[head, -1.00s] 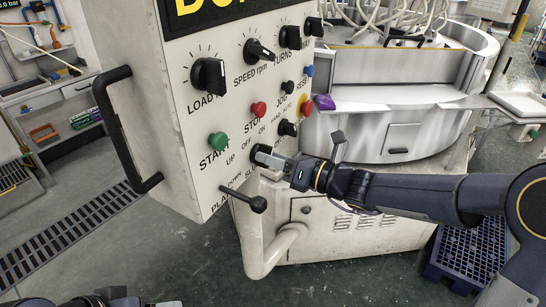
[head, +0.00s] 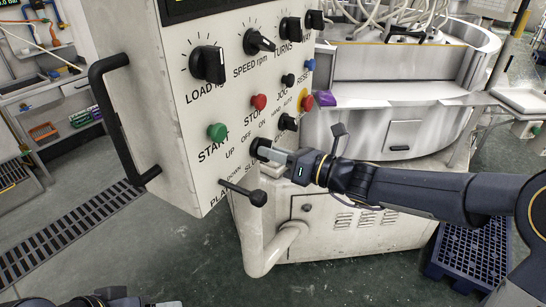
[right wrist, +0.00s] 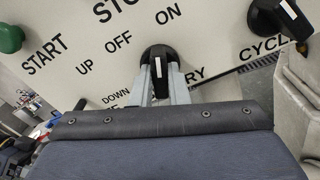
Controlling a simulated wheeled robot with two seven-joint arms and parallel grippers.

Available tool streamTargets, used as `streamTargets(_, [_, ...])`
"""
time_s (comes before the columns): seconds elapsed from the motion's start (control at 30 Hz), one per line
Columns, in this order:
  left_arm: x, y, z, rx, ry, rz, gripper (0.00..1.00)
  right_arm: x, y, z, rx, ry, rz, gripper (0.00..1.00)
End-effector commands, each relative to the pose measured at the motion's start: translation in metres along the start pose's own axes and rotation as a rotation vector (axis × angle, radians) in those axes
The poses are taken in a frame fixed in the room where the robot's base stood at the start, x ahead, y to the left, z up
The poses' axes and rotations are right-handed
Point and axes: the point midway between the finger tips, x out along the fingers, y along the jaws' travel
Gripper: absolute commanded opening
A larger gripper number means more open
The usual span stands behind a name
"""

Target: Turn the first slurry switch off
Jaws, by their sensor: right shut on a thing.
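The slurry switch is a black rotary knob (right wrist: 158,60) with a white mark, on the white control panel (head: 165,110), below the words OFF and ON. My right gripper (head: 270,152) is shut on this knob. In the right wrist view its two grey fingers (right wrist: 158,92) reach the knob from below, one on each side. The white mark stands nearly upright in that view; I cannot tell which word it points to. The fingers partly hide the knob and its label. A dark part of my left arm shows at the bottom left edge; its jaws are not clear.
A green START button (head: 217,131), a red STOP button (head: 259,102) and another black switch (head: 288,122) sit close by. A black lever (head: 245,193) sticks out below left. A black handle (head: 115,120) lines the panel's left side. A round machine (head: 400,110) stands behind.

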Motion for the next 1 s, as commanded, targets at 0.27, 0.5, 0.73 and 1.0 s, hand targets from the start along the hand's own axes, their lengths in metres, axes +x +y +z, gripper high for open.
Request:
streamTargets(0.27, [0.035,-0.016,0.018,0.0,0.0,0.0,0.69,0.0,-0.003,-0.006,-0.243,-0.003,0.0,0.0])
streamTargets(0.5, [0.061,-0.028,0.031,0.0,0.0,0.0,0.69,0.0,-0.002,-0.006,-0.471,-0.002,0.0,0.0])
streamTargets(0.73, [0.082,-0.037,0.041,0.0,0.0,0.0,0.69,0.0,-0.002,-0.005,-0.668,-0.001,-0.001,0.0])
streamTargets(1.0, [0.098,-0.045,0.049,0.0,0.0,0.0,0.69,0.0,-0.001,-0.003,-0.838,0.0,-0.001,0.0])
